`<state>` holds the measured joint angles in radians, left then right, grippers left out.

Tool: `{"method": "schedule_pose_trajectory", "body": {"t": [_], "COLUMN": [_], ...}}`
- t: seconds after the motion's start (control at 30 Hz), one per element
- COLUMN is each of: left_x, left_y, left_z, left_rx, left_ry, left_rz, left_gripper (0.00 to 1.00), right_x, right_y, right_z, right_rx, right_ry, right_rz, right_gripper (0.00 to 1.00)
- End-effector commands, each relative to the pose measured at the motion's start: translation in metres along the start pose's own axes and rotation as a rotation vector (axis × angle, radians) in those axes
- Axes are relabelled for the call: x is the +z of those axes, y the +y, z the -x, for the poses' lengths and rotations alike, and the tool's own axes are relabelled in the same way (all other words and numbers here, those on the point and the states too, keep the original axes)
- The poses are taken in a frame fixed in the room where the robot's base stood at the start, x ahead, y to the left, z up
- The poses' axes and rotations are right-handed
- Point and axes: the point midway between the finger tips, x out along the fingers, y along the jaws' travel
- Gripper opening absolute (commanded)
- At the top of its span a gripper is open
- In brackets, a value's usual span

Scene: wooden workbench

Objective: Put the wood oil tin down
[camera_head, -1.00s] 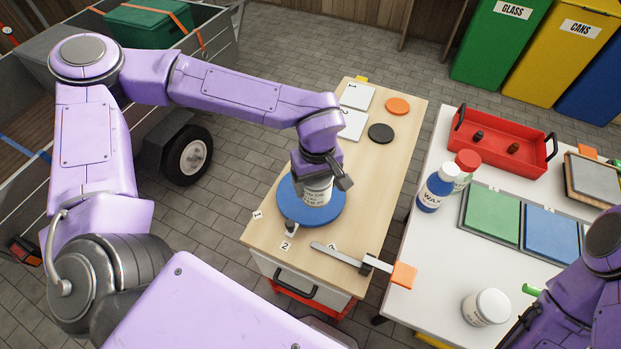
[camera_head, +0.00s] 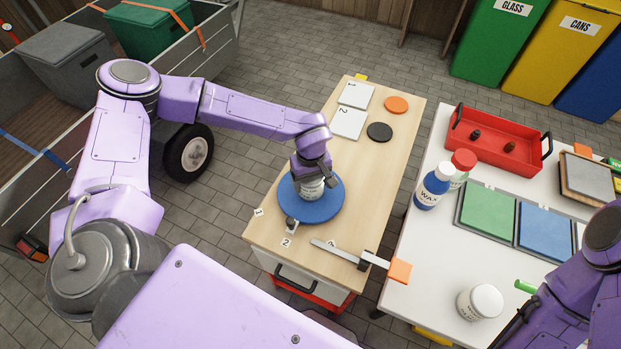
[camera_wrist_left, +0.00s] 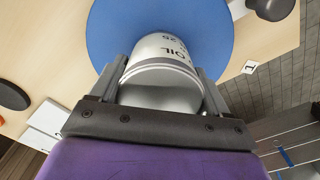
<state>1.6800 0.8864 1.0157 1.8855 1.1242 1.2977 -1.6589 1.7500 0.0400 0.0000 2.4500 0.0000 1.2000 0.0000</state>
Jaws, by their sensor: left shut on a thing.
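The wood oil tin (camera_head: 312,188) is a pale tin with dark lettering. My left gripper (camera_head: 315,178) is shut on it, above the middle of a round blue disc (camera_head: 329,212) on the wooden bench. In the left wrist view the tin (camera_wrist_left: 165,75) sits between the two fingers of my left gripper (camera_wrist_left: 163,85), with "OIL" readable on its side. The blue disc (camera_wrist_left: 105,30) shows behind it. I cannot tell whether the tin's base touches the disc. My right arm shows at the lower right, but its gripper is not in view.
White numbered squares (camera_head: 348,123), a black disc (camera_head: 380,132) and an orange disc (camera_head: 397,105) lie at the bench's far end. A clamp-like bar (camera_head: 340,251) lies near the front. A white table (camera_head: 420,270) with bottles and a red tray (camera_head: 497,142) stands to the right.

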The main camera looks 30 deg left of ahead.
Motion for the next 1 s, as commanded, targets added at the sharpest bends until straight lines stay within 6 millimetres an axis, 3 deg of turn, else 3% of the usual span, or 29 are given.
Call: {"method": "schedule_pose_trajectory", "body": {"t": [0.03,0.07,0.1,0.43,0.8,1.0], "left_x": [0.000,0.000,0.000,-0.001,-0.001,0.000], "left_y": [0.000,0.000,0.000,0.001,0.001,0.000], "left_z": [-0.002,-0.001,-0.001,0.007,0.095,0.120], "left_rx": [0.001,0.000,0.000,0.002,0.004,0.000], "left_ry": [0.000,0.000,0.000,0.002,0.002,0.000], "left_rz": [0.000,0.000,0.000,0.000,0.000,0.000], "left_gripper": [0.33,0.86,0.99,1.00,1.00,1.00], "right_x": [0.000,0.000,0.000,0.000,0.005,0.005], "right_y": [0.000,0.000,0.000,0.000,-0.001,-0.001], "right_z": [-0.001,-0.001,0.000,-0.001,-0.011,-0.013], "right_rx": [0.000,0.000,0.000,0.000,0.000,0.000], "right_ry": [0.000,0.000,0.000,0.000,0.000,0.000], "right_rz": [0.000,0.000,0.000,0.000,0.000,0.000], "right_gripper": [0.00,0.00,0.00,0.00,0.00,0.00]}}
